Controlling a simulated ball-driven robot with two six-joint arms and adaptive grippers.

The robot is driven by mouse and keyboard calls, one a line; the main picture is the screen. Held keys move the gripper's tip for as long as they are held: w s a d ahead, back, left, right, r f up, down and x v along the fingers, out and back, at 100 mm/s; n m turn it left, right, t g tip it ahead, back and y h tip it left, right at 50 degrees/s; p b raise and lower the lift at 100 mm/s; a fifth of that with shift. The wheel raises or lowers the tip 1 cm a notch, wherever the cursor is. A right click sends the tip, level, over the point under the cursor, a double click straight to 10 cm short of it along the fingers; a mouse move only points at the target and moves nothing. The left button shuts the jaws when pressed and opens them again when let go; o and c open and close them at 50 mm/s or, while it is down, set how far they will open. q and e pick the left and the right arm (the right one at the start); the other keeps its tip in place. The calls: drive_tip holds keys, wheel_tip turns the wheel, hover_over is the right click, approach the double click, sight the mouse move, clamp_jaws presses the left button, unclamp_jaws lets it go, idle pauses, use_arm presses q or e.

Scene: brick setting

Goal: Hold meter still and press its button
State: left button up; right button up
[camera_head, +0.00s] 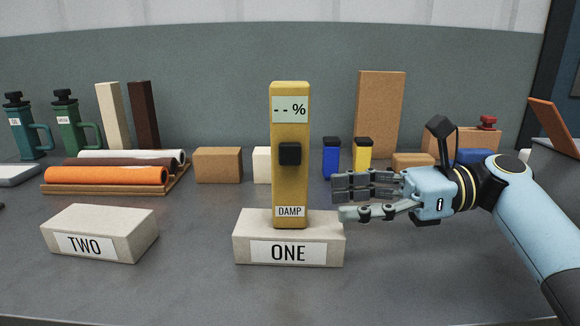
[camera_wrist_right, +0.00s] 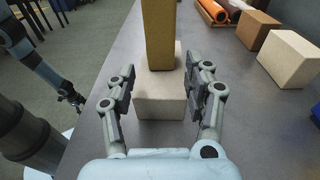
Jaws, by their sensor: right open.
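The yellow meter (camera_head: 291,185) stands upright on the pale block labelled ONE (camera_head: 246,222). Its screen (camera_head: 291,109) reads "-- %", its black button (camera_head: 290,153) sits mid-face, and a DAMP label is near its foot. My right gripper (camera_head: 342,198) is open and empty, just right of the meter, its fingers pointing at it. In the right wrist view the meter (camera_wrist_right: 160,40) is ahead, in line with the gap between the fingertips (camera_wrist_right: 158,78); no finger clearly touches it. My left gripper (camera_wrist_right: 74,99) shows small at the left of that view, away from the meter; its opening is unclear.
An empty pale block labelled TWO (camera_head: 125,216) stands at left. Behind are coloured rolls (camera_head: 105,175) on a tray, a brown block (camera_head: 218,165), blue (camera_head: 331,160) and yellow (camera_head: 363,155) small containers, and a tall brown board (camera_head: 381,112). The table front is clear.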

sight(299, 206)
drive_tip(key=a, duration=0.1)
drive_tip(key=a+b, duration=0.1)
drive_tip(key=a, duration=0.1)
drive_tip(key=shift+w+f, duration=0.1)
drive_tip(key=shift+f, duration=0.3)
drive_tip(key=shift+a+r+p, duration=0.2)
drive_tip(key=shift+a+p, duration=0.15)
drive_tip(key=shift+a, duration=0.25)
drive_tip(key=shift+a+r+p, duration=0.15)
drive_tip(key=shift+a+p, duration=0.15)
drive_tip(key=shift+a, duration=0.3)
drive_tip(key=shift+a+f+p, duration=0.2)
drive_tip(key=shift+a+p, duration=0.1)
drive_tip(key=shift+a, duration=0.4)
drive_tip(key=shift+a+f, duration=0.1)
drive_tip(key=shift+a, duration=0.15)
use_arm(q)
drive_tip(key=shift+w+r, duration=0.3)
drive_tip(key=shift+s, duration=0.1)
use_arm(e)
drive_tip(key=c, duration=0.7)
drive_tip(key=shift+f, duration=0.15)
